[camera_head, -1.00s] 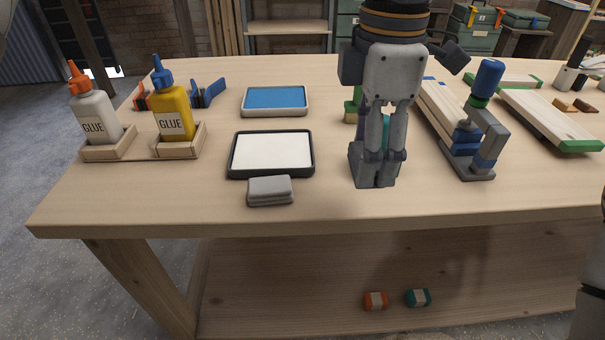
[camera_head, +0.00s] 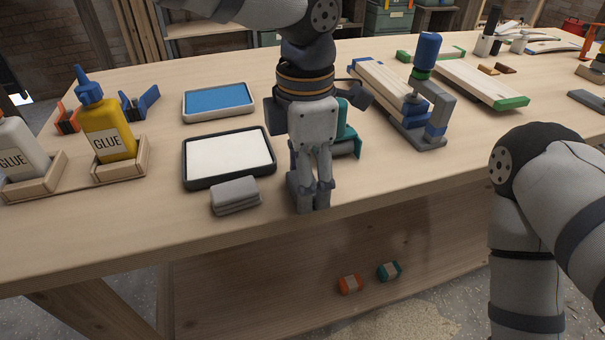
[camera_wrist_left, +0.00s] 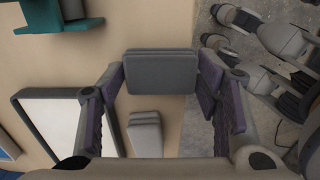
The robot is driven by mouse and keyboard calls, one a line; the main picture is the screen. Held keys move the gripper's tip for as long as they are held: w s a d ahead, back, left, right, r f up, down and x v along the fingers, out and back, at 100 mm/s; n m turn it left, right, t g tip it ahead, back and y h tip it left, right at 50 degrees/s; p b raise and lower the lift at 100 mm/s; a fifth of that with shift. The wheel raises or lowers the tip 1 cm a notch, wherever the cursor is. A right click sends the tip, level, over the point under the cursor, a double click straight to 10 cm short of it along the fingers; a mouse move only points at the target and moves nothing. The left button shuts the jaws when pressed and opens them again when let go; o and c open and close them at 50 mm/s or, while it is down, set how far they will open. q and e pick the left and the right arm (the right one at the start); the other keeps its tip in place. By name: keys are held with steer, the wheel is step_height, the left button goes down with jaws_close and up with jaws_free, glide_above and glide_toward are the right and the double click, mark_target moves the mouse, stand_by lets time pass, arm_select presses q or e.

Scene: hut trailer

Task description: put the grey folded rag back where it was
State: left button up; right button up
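My left gripper (camera_head: 310,195) points down near the front edge of the workbench, just right of the white tray. In the left wrist view its two purple-padded fingers (camera_wrist_left: 162,85) stand apart, against both ends of a dark grey folded slab, which looks like the grey folded rag (camera_wrist_left: 160,72). In the head view this rag is mostly hidden by the fingers. A second, lighter grey folded cloth (camera_head: 236,195) lies on the bench in front of the white tray; it also shows in the wrist view (camera_wrist_left: 145,133). My right gripper is out of view.
The black-rimmed white tray (camera_head: 184,172) and blue tray (camera_head: 187,112) lie left of the gripper. Yellow (camera_head: 107,130) and white (camera_head: 18,150) glue bottles stand further left. A teal clamp (camera_head: 345,145) is close behind the gripper, and a blue-handled clamp (camera_head: 427,95) holds boards to the right.

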arm_select(q)
steer(key=o, duration=0.4)
steer(key=shift+s+r, duration=0.1)
steer(key=shift+r, duration=0.1)
step_height(320, 180, up, 12)
